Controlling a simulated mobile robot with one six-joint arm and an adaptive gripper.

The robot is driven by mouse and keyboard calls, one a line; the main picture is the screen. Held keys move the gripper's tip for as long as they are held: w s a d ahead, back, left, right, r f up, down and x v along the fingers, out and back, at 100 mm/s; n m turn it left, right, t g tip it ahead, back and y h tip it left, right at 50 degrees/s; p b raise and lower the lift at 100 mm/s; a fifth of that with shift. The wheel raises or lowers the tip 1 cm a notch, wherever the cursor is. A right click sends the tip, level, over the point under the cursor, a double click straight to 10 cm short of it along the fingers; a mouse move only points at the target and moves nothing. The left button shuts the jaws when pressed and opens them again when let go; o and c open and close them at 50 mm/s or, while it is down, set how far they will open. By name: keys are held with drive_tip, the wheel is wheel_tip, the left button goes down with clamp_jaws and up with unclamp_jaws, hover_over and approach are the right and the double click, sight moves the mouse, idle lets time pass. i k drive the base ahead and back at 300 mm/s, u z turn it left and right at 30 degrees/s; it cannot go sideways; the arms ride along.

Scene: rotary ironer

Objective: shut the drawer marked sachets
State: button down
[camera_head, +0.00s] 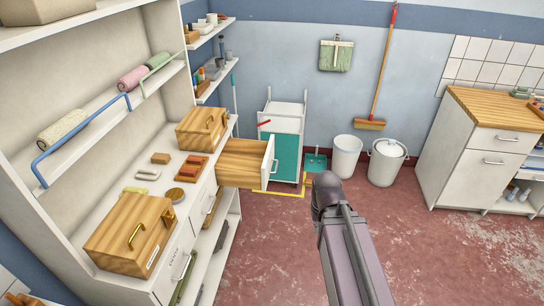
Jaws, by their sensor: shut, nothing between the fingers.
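One drawer (240,162) with wooden sides and a white front stands pulled out from the white cabinet on the left, below the worktop. Its front (268,160) faces right, with a metal handle (274,166). I cannot read a mark on it, so I cannot tell if it is the sachets drawer. A nearer white drawer front (174,267) is flush with the cabinet, and its small label is unreadable. My arm rises from the bottom to a dark joint right of the open drawer, apart from it in the picture. My gripper is not visible.
Wooden boxes (130,236) and small items stand on the cabinet's worktop. Behind the open drawer are a white-and-green trolley (287,157), a white bin (346,158) and a bucket (387,163). A wood-topped counter (480,130) stands right. The red floor (440,240) between is clear.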

sight(244, 163)
drive_tip(key=u, duration=0.1)
drive_tip(key=i, duration=1.35)
drive_tip(key=u, duration=0.1)
